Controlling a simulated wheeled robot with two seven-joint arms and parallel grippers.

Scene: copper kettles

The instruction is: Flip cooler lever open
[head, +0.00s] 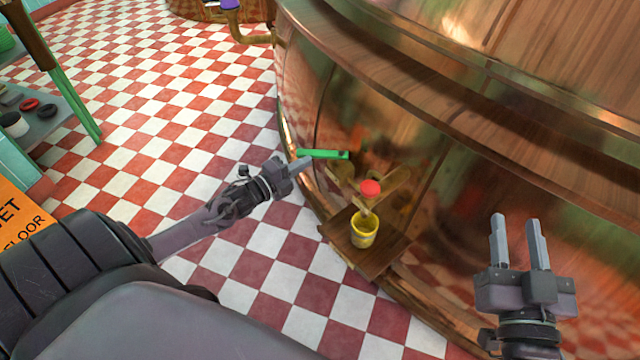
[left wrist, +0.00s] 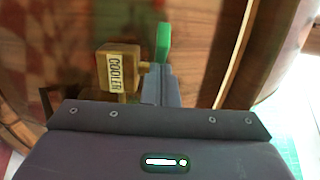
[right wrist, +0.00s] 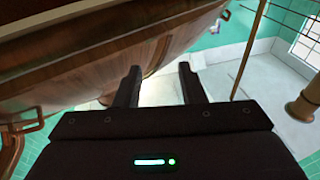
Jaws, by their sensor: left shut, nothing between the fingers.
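The green cooler lever (head: 322,154) sticks out sideways from the side of the large copper kettle (head: 345,110). In the left wrist view the lever (left wrist: 163,42) stands just beyond my fingertips, beside a brass block labelled COOLER (left wrist: 117,72). My left gripper (head: 304,162) is shut and empty, its fingers together, with the tips at or very near the lever's left end. I cannot tell whether they touch it. My right gripper (head: 518,232) is open and empty in front of the kettle, at the right of the head view.
A yellow cup (head: 364,231) stands on a small wooden shelf (head: 337,229) under a red-topped tap (head: 370,188), close to the right of the lever. An orange wet floor sign (head: 22,218) is at the left. Checkered floor (head: 190,130) lies open left of the kettle.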

